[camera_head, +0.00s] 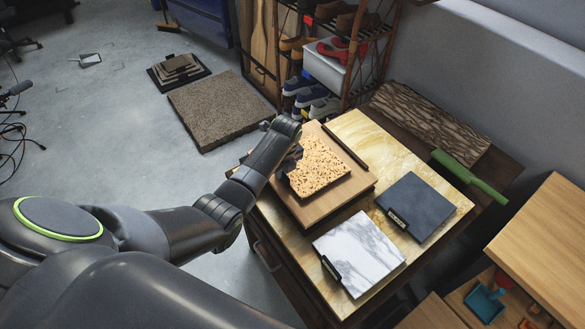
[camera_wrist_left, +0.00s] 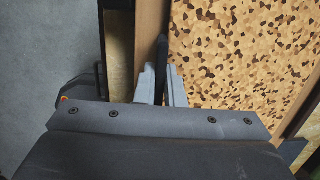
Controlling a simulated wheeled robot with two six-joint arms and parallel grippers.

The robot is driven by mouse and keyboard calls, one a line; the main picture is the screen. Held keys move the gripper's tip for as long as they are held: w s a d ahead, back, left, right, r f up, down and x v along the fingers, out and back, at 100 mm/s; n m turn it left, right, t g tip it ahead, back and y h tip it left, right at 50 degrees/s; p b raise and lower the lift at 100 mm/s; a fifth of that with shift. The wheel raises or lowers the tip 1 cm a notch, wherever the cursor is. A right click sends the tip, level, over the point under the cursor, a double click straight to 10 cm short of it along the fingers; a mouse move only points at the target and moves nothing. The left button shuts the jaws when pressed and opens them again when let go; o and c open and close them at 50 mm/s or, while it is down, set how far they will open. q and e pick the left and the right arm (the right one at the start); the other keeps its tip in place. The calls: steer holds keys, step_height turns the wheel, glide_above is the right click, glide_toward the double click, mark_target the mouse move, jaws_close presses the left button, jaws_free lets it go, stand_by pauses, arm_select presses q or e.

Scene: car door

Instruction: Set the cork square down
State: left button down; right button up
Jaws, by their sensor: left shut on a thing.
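The cork square (camera_head: 318,168) is a speckled tan tile, lying flat over a brown wooden board (camera_head: 350,187) on the cabinet top. In the left wrist view the cork square (camera_wrist_left: 240,55) fills the upper right. My left gripper (camera_head: 291,165) is at the cork's left edge. In the left wrist view the gripper (camera_wrist_left: 162,85) has its two grey fingers close on either side of a dark bar (camera_wrist_left: 162,55) along that edge. I cannot tell whether the cork rests on the board or hangs just above it. My right gripper is not in view.
On the yellow stone top (camera_head: 440,200) lie a white marble tile (camera_head: 360,250) and a dark slate tile (camera_head: 420,205), each with a black grip. A black bar (camera_head: 345,146) lies along the board's far edge. A shoe rack (camera_head: 340,50) stands beyond.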

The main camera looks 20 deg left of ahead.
arm_select(q)
step_height(320, 180, up, 8)
steer(key=shift+w+r+b, duration=0.1)
steer(key=shift+b, duration=0.3)
steer(key=shift+r, duration=0.2)
steer(key=shift+f+b, duration=0.35)
steer(key=shift+b, duration=0.7)
